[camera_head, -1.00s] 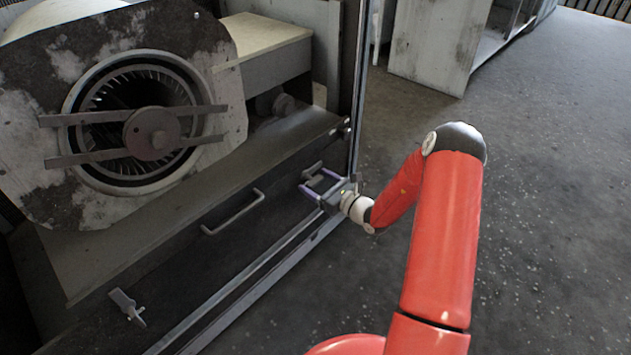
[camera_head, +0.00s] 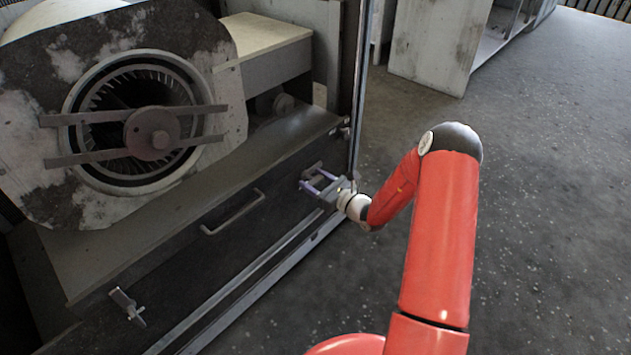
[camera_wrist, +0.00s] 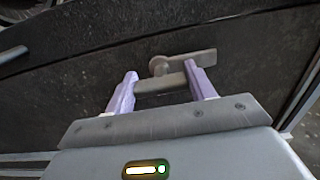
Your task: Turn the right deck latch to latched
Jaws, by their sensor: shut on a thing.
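The right deck latch (camera_wrist: 203,59) is a grey metal lever on a round pivot, set on the dark front panel. It also shows small in the head view (camera_head: 313,168). My gripper (camera_wrist: 160,74) is at this latch, with its two pale purple fingers on either side of the latch's grey bar (camera_wrist: 160,84). It is shut on that part, which spans between the fingers. In the head view my gripper (camera_head: 318,182) reaches the latch from the lower right and partly hides it. The exact turn angle of the latch is hard to tell.
A bar handle (camera_head: 233,212) is on the same dark panel, left of my gripper. Another latch (camera_head: 127,306) is at the panel's lower left. The blower housing (camera_head: 215,75) stands above. An upright frame post (camera_head: 358,90) is close right of the latch. Open floor (camera_head: 550,200) lies right.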

